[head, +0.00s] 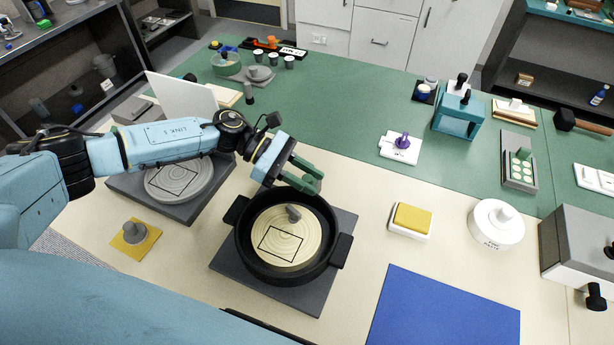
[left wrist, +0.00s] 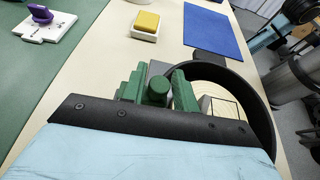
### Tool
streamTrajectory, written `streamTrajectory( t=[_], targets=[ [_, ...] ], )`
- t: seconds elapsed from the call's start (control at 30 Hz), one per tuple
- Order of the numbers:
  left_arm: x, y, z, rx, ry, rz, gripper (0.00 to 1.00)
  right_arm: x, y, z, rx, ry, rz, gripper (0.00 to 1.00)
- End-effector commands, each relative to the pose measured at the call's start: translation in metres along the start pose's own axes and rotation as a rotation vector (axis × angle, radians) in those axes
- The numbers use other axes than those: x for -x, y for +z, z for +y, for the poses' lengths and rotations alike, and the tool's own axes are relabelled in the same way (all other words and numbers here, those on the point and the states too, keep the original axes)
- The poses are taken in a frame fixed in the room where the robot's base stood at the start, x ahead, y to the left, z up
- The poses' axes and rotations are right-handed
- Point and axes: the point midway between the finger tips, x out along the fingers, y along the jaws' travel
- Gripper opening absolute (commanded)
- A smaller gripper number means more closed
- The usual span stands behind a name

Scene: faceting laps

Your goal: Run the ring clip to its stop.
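A round black pan (head: 246,240) with two side lugs sits on a dark grey square base (head: 345,228). It holds a pale grooved disc (head: 268,252) with a black outline and a grey knob (head: 293,212). No part is clearly recognisable as the ring clip. My left gripper (head: 312,180) is at the pan's back rim, its green fingers pointing right. In the left wrist view a short green cylinder (left wrist: 158,90) stands between the left gripper's fingers (left wrist: 160,92). Contact with it is unclear. The pan's rim (left wrist: 240,76) shows beside them. My right gripper is out of view.
A grey disc on a base (head: 178,180) stands left, under my left arm. A white plate with a purple piece (head: 402,142) stands behind. Bare table surrounds the sponge block.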

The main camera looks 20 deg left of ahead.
Motion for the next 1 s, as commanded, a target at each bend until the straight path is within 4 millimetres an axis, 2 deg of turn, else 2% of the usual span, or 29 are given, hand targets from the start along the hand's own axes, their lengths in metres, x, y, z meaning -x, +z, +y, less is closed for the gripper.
streamTrajectory(
  t=[0.07, 0.33, 0.47, 0.57, 0.8, 1.0],
  targets=[
    [0.0, 0.0, 0.0, 0.0, 0.0, 0.0, 0.4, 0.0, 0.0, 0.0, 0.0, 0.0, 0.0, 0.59],
    [0.001, 0.0, 0.0, 0.0, 0.001, 0.001, 0.4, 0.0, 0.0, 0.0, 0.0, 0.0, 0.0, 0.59],
    [0.01, -0.001, 0.001, 0.001, 0.004, 0.002, 0.4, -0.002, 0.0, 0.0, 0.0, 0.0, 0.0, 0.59],
    [0.026, -0.002, 0.001, 0.001, 0.004, 0.003, 0.4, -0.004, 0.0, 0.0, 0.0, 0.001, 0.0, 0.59],
    [0.078, -0.002, 0.001, 0.0, 0.004, 0.003, 0.4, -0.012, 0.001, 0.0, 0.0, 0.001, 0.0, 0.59],
    [0.109, -0.001, 0.001, 0.001, 0.003, 0.001, 0.4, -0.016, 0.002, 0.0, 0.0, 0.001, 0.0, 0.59]
  ],
)
